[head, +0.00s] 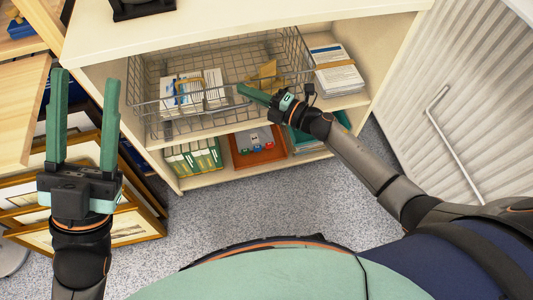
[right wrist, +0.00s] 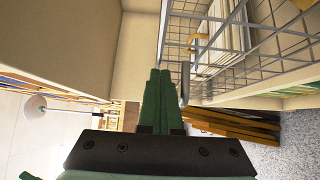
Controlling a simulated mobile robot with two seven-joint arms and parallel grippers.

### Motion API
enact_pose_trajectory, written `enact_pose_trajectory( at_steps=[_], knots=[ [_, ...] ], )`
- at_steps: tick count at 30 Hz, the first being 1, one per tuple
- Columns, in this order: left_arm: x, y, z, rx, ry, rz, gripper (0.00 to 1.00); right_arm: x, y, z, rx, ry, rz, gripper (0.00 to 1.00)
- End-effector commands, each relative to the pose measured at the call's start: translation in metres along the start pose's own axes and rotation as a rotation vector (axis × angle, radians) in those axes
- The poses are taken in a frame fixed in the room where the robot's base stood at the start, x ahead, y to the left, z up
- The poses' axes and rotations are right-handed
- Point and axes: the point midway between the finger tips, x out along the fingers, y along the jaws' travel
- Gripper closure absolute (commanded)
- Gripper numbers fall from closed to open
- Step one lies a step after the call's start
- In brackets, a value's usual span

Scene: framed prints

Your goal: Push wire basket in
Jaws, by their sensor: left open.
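The wire basket (head: 190,124) sits in the upper compartment of the white shelf unit, its front sticking out past the shelf edge. It holds papers and small boxes (head: 185,88) and a tan item (head: 265,72). My right gripper (head: 242,89) is at the basket's front, its fingers together. In the right wrist view the shut fingers (right wrist: 159,75) are beside the basket's wires (right wrist: 205,62) and its front bar; I cannot tell whether they touch. My left gripper (head: 86,76) is open and empty at the left, away from the basket.
Paper stacks (head: 337,72) stand right of the basket. Green-spined binders (head: 195,158) and a red-brown tray (head: 258,147) fill the lower compartment. Framed prints (head: 135,225) lean at the left near my left gripper. A ribbed white panel (head: 460,90) stands right. Grey floor in front is clear.

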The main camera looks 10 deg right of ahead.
Motion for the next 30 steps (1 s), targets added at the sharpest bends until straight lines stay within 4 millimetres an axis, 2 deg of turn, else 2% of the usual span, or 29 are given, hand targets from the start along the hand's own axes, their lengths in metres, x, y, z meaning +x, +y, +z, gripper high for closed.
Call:
enact_pose_trajectory(
  at_steps=[1, 11, 14, 24, 30],
  knots=[
    [0.0, 0.0, 0.0, 0.0, 0.001, 0.0, 0.5, 0.003, 0.004, 0.006, -0.003, -0.017, 0.005, 1.0],
    [0.002, -0.001, -0.002, 0.001, 0.005, 0.0, 0.5, -0.001, 0.006, 0.007, -0.003, -0.02, 0.007, 1.0],
    [0.004, -0.002, -0.004, 0.004, 0.005, 0.001, 0.5, -0.013, 0.006, 0.007, -0.003, -0.02, 0.005, 1.0],
    [0.013, -0.007, -0.013, 0.029, 0.011, -0.001, 0.5, -0.088, 0.003, 0.002, -0.001, -0.008, 0.0, 1.0],
    [0.015, -0.009, -0.015, 0.033, 0.008, -0.006, 0.5, -0.117, 0.002, 0.0, -0.001, -0.004, 0.001, 1.0]
  ],
)
